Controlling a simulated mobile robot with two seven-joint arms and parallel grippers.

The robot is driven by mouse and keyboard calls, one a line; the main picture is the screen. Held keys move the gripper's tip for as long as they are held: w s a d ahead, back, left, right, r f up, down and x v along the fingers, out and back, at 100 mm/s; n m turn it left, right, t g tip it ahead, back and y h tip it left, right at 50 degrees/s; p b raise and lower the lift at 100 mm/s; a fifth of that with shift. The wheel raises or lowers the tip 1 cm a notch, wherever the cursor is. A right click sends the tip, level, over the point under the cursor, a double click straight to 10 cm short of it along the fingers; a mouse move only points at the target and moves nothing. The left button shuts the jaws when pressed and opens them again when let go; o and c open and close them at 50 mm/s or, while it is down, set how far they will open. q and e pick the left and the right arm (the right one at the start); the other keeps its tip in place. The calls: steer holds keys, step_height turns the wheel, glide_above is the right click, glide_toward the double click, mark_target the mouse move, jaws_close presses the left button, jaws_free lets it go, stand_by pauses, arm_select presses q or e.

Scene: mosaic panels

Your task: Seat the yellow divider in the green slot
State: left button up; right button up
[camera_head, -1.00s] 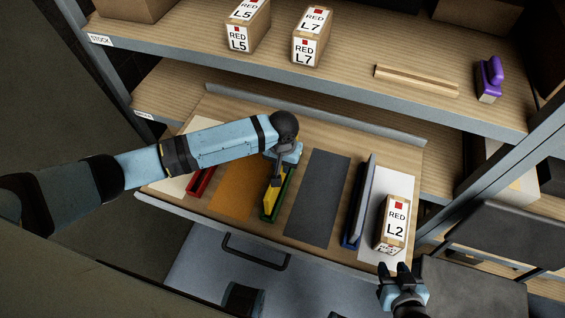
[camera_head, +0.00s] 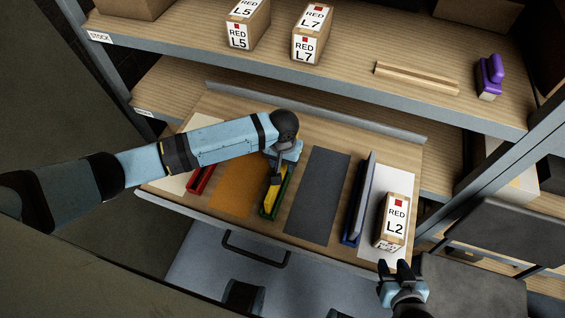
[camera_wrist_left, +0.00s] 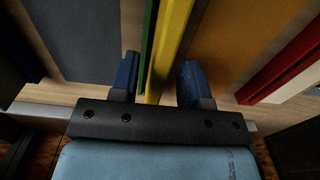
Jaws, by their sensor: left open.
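The yellow divider (camera_head: 269,203) stands in line with the green slot (camera_head: 284,194) on the pull-out wooden board. In the left wrist view the yellow divider (camera_wrist_left: 172,45) runs beside a green edge of the slot (camera_wrist_left: 148,40). I cannot tell how deep the divider sits. My left gripper (camera_head: 275,180) is over the divider's upper part. In the left wrist view its blue fingers (camera_wrist_left: 158,85) are apart on either side of the divider, with a gap on the right. My right gripper (camera_head: 402,268) is empty, its fingers apart, near the board's front right corner.
A red slot (camera_head: 202,180) lies to the left, past an orange panel (camera_head: 236,190). A dark grey panel (camera_head: 318,195) lies to the right, then a blue slot with a grey divider (camera_head: 361,195) and a RED L2 box (camera_head: 395,222). The shelf above (camera_head: 330,90) overhangs the back.

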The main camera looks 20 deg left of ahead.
arm_select(q)
step_height(320, 180, up, 12)
steer(key=shift+r+p, duration=0.15)
steer(key=shift+p, duration=0.2)
stand_by(0.4)
